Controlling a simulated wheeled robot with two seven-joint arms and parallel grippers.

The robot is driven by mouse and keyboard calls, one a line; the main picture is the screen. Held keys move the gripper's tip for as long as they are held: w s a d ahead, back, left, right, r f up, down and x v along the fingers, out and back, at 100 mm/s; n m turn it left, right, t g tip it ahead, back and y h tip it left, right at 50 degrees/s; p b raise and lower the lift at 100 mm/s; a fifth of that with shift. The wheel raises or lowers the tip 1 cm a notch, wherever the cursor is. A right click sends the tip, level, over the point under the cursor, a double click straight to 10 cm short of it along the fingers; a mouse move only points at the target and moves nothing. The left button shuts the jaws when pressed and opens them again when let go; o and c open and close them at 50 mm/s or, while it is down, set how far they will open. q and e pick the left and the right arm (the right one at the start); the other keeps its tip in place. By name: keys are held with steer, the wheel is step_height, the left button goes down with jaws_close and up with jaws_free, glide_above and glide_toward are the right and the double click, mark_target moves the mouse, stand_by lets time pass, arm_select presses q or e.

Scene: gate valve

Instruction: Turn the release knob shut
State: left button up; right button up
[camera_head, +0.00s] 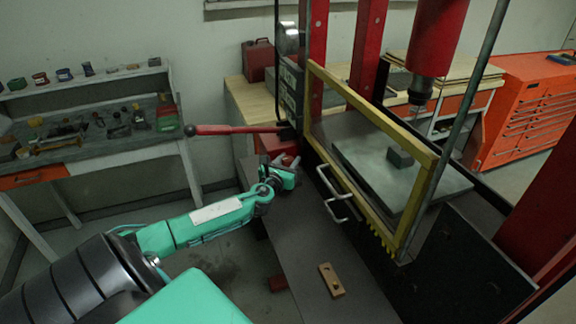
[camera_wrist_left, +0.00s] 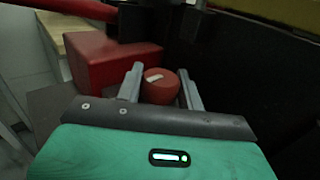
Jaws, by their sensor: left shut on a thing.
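The release knob (camera_wrist_left: 160,90) is a small round red knob with a pale mark on top, in the middle of the left wrist view. My left gripper (camera_wrist_left: 160,72) has one grey finger on each side of the knob and is shut on it. In the head view my left gripper (camera_head: 291,164) is at the red pump block (camera_head: 275,147), beside the press frame, and the knob cannot be made out there. The block also shows in the left wrist view (camera_wrist_left: 105,58), left of the knob. My right gripper is not in view.
A long red lever (camera_head: 235,129) sticks out left above the block. The yellow guard frame (camera_head: 375,110) and its metal handles (camera_head: 338,205) stand to the right. A small wooden piece (camera_head: 331,280) lies on the dark surface in front. A cluttered workbench (camera_head: 90,145) is at left.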

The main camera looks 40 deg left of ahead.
arm_select(q)
steer(key=shift+h, duration=0.3)
steer(key=o, duration=1)
steer(key=shift+c, duration=0.2)
steer(key=shift+s, duration=0.1)
steer(key=shift+s+d+f, duration=0.1)
steer(key=shift+s, duration=0.1)
steer(key=b+v, duration=0.3)
steer(key=v, duration=0.8)
steer(key=shift+f, duration=0.1)
steer(key=shift+v, duration=1.1)
